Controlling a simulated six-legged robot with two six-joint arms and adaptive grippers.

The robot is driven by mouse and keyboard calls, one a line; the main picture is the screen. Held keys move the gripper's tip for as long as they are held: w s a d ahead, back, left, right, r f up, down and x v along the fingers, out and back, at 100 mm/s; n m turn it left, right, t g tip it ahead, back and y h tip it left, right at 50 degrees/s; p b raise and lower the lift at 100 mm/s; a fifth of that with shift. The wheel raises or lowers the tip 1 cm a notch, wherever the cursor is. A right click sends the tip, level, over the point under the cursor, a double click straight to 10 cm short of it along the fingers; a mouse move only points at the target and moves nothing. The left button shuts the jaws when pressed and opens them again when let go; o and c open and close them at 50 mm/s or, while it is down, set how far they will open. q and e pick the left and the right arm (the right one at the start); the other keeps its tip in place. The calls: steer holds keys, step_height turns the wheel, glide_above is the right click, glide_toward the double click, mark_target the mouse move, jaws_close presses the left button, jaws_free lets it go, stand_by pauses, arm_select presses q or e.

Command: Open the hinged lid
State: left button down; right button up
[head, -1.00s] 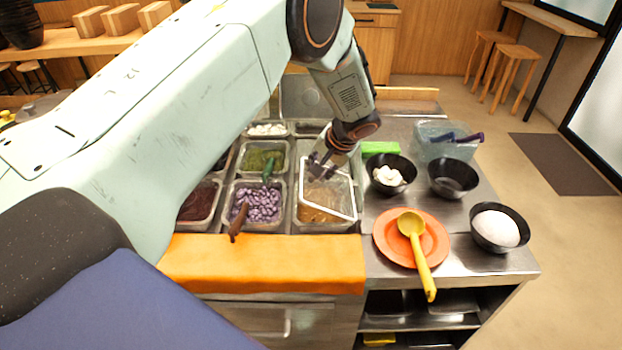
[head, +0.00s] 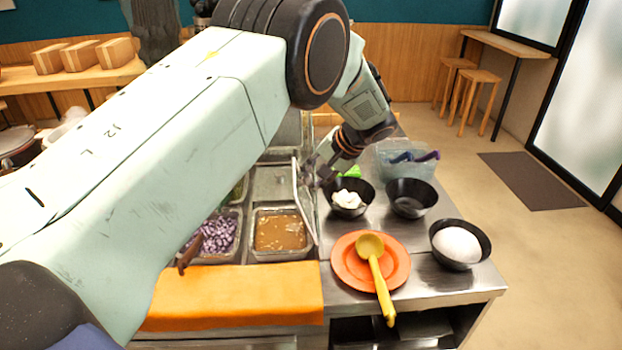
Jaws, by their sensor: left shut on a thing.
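The hinged lid (head: 303,205) is a clear panel with a pale rim. It stands steeply raised along the right side of a metal bin (head: 254,250) of brown topping (head: 281,232). The bin's top is uncovered. My left gripper (head: 316,173) is at the upper part of the lid and shut on it. The arm comes in from the left and the gripper partly hides the lid's far end. My right gripper is not in view.
Right of the lid stand a black bowl of white pieces (head: 348,205), an empty black bowl (head: 410,204) and a bowl of white stuff (head: 457,243). An orange plate (head: 345,270) holds a yellow ladle (head: 375,265). A bin of purple beans (head: 217,236) is at left.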

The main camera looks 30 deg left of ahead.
arm_select(q)
steer(key=shift+s+f, duration=0.45)
steer(key=shift+f, duration=0.15)
steer(key=shift+w+d, duration=0.1)
steer(key=c, duration=1.3)
jaws_free()
steer(key=shift+o, duration=1.4)
steer(key=shift+w+a, duration=0.1)
steer(key=shift+a, duration=0.1)
steer(key=shift+w, duration=0.1)
steer(key=shift+d, duration=0.1)
